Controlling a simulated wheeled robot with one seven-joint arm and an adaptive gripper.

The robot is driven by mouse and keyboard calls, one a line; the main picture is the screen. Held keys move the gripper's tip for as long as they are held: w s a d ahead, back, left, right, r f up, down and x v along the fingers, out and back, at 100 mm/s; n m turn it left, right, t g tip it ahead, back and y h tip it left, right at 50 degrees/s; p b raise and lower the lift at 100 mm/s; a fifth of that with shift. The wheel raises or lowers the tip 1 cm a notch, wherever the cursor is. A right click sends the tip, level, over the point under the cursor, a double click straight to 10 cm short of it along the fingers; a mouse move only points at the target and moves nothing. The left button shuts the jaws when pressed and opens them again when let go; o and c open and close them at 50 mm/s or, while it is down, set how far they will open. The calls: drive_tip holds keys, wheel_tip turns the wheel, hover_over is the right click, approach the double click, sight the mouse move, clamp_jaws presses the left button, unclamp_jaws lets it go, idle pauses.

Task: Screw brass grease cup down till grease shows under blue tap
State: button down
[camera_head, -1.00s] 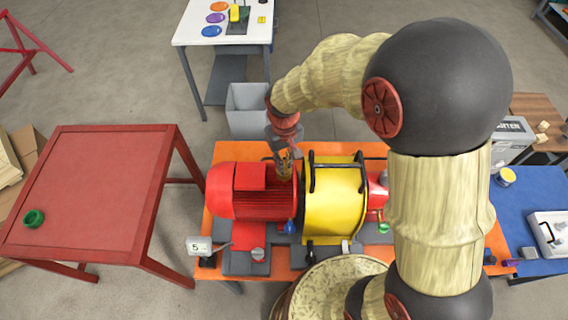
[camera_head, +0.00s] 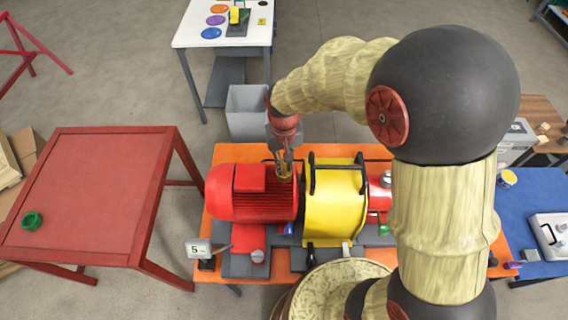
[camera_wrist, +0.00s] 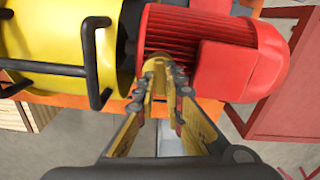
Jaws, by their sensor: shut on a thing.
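The blue tap (camera_head: 288,229) sits low on the near side of the skid, below the gap between motor and guard. I cannot make out any grease under it.
The red finned motor (camera_head: 235,192) and the yellow guard (camera_head: 332,215) with black handles (camera_wrist: 97,60) stand close on either side of my gripper. A green tap (camera_head: 383,229) is at the right. A grey bin (camera_head: 246,112) stands behind the orange bench (camera_head: 222,152).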

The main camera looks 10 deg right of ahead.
sight(284, 167)
drive_tip(key=c, duration=1.9)
unclamp_jaws()
wheel_tip(284, 167, up, 12)
